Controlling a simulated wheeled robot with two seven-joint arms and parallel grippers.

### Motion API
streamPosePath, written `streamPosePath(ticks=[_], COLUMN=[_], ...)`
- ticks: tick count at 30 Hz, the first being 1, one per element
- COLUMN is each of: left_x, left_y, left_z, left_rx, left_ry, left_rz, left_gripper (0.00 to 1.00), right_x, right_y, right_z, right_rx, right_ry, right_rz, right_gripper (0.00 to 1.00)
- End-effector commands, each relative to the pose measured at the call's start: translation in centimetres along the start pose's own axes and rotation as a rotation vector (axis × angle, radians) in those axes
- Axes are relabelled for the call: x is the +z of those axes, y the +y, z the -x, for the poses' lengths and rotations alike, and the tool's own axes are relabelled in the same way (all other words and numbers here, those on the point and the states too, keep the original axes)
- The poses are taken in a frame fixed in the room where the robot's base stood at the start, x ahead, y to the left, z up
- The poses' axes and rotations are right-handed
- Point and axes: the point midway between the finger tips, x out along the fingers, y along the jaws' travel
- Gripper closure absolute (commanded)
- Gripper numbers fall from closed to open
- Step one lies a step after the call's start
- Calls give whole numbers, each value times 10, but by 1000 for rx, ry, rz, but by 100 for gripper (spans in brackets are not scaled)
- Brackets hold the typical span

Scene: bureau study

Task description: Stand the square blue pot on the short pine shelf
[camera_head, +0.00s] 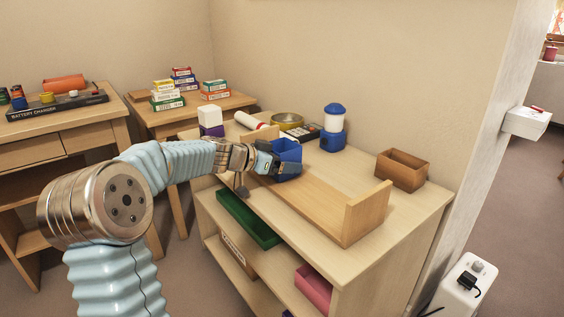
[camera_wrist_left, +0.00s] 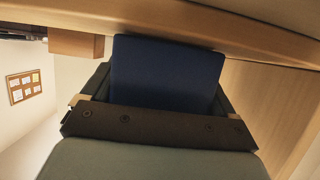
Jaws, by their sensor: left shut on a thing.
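The square blue pot (camera_head: 289,157) is held by my left gripper (camera_head: 270,161) at the left end of the short pine shelf (camera_head: 313,202). The shelf is a pale wooden board on top of the bureau, with an upright end panel (camera_head: 367,213) at its right. I cannot tell whether the pot touches the board. In the left wrist view the pot's dark blue side (camera_wrist_left: 166,75) fills the space between the fingers of my left gripper, which is shut on it. My right gripper is in neither view.
A blue-and-white container (camera_head: 333,130), a brass bowl (camera_head: 287,120) and a white roll (camera_head: 249,120) stand behind the pot. A brown wooden box (camera_head: 401,170) is at the right. A green tray (camera_head: 248,218) lies below the front edge. The board right of the pot is clear.

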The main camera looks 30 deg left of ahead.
Motion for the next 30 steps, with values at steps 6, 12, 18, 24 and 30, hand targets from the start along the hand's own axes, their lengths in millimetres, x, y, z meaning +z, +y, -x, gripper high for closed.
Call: streamPosePath(ticks=[6,12,18,24,30], left_x=[2,2,1,0,0], left_y=[0,0,0,-1,-1], left_z=[-1,0,0,16,64], left_rx=[0,0,0,-4,-6], left_ry=[1,0,0,1,2], left_rz=[-1,-1,-1,-1,-2], left_gripper=[45,0,0,0,0], right_x=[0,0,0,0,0], right_y=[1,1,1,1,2], right_z=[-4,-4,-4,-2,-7], right_rx=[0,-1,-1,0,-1], right_ry=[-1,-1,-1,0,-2], right_rz=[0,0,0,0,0], right_gripper=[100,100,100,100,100])
